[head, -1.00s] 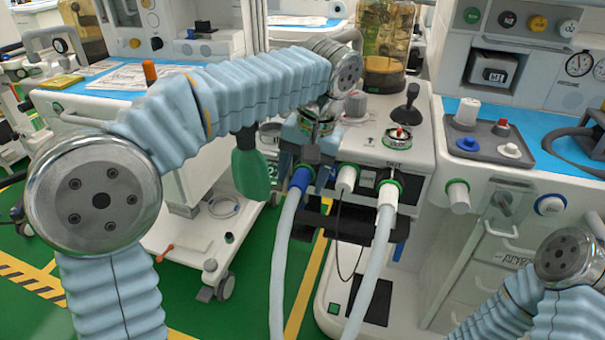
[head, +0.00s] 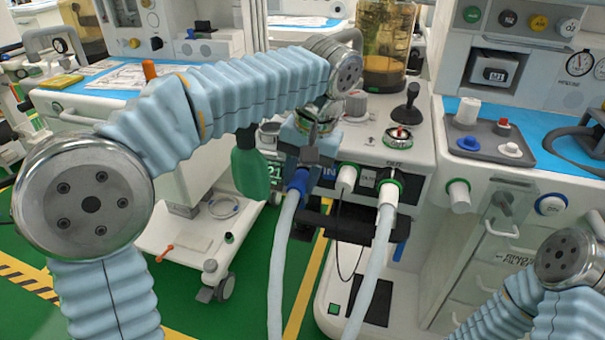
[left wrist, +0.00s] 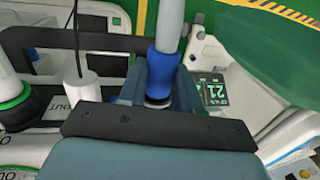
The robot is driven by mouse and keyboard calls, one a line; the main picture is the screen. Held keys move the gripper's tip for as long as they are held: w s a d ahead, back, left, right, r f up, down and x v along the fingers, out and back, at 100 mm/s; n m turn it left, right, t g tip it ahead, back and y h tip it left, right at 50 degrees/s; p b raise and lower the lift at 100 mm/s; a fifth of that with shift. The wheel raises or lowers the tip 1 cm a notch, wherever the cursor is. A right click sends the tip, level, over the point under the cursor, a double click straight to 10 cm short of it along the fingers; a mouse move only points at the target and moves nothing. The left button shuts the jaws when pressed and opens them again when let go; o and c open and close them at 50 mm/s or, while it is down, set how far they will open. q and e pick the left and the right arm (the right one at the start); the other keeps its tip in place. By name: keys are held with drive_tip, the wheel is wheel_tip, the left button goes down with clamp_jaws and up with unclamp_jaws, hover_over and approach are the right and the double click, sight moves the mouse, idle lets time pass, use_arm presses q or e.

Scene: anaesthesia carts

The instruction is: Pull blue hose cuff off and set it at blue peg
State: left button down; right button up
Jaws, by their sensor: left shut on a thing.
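The blue hose cuff (head: 297,183) is on the end of a pale grey hose at the front of the white machine. My left gripper (head: 302,160) is shut on it. In the left wrist view the cuff (left wrist: 163,72) sits between the two fingers (left wrist: 160,88), with the hose running up from it. I cannot make out a blue peg for certain. My right gripper is out of view.
A second hose with a green-ringed white cuff (head: 388,190) hangs at the OUT port, beside a white port plug (head: 347,177). A dark bracket (head: 345,226) sits below. A green bag (head: 250,165) hangs left of the gripper. Green floor lies open at lower left.

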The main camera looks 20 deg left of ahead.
sight(295, 190)
use_arm(q)
drive_tip(key=shift+s+b, duration=0.65)
drive_tip(key=shift+s, duration=1.25)
